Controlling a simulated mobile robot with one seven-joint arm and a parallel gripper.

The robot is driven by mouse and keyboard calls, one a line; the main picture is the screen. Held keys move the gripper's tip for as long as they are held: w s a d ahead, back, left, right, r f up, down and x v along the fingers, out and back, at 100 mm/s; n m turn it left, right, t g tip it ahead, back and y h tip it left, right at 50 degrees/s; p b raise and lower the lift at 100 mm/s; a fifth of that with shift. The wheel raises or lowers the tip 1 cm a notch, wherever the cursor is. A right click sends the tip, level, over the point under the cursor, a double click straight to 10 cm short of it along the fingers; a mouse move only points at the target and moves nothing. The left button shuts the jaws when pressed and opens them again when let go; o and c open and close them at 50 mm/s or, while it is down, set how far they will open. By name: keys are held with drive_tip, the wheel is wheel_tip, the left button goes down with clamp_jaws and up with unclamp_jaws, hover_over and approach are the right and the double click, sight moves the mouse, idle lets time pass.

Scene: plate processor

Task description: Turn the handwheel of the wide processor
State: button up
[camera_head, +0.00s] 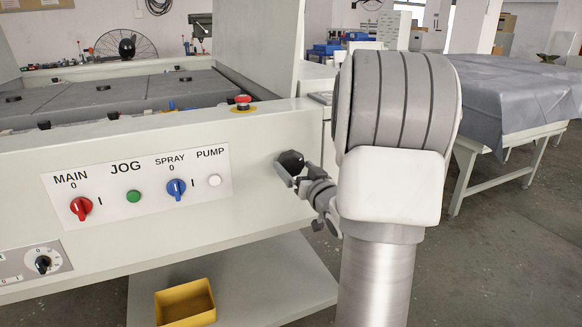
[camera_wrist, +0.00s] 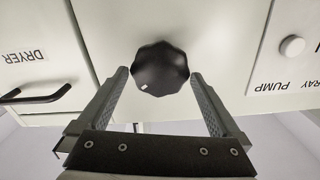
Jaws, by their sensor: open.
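The handwheel is a black, lobed knob (camera_head: 290,161) on the right part of the processor's pale front panel (camera_head: 255,205). It also shows in the wrist view as a dark knob (camera_wrist: 160,69) with a small white mark at its lower left. My gripper (camera_head: 296,177) is at the knob in the head view. In the wrist view my gripper (camera_wrist: 160,82) is open, with one finger on each side of the knob. Small gaps seem to show between fingers and knob; whether either touches is hard to tell.
Left of the knob is a control plate (camera_head: 140,182) with a red switch (camera_head: 81,208), a green button (camera_head: 134,196), a blue switch (camera_head: 176,189) and a white button (camera_head: 214,181). A red emergency button (camera_head: 243,101) sits above. A black handle (camera_wrist: 35,97) shows beside DRYER lettering.

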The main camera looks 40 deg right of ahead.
drive_tip(key=shift+x, duration=1.5)
drive_tip(key=shift+c, duration=0.2)
drive_tip(key=c, duration=1.1)
drive_tip(key=shift+o, duration=0.2)
drive_tip(key=shift+r+m, duration=0.1)
drive_tip(key=shift+m, duration=0.3)
drive_tip(key=shift+m+p, duration=0.6)
drive_tip(key=shift+p, duration=0.05)
drive_tip(key=m+p, duration=0.2)
drive_tip(key=m, duration=0.2)
drive_tip(key=shift+p, duration=0.35)
drive_tip(key=shift+s+d+m+p, duration=0.1)
drive_tip(key=shift+m+p, duration=1.2)
drive_tip(key=shift+m, duration=1.1)
drive_tip(key=shift+f, duration=0.2)
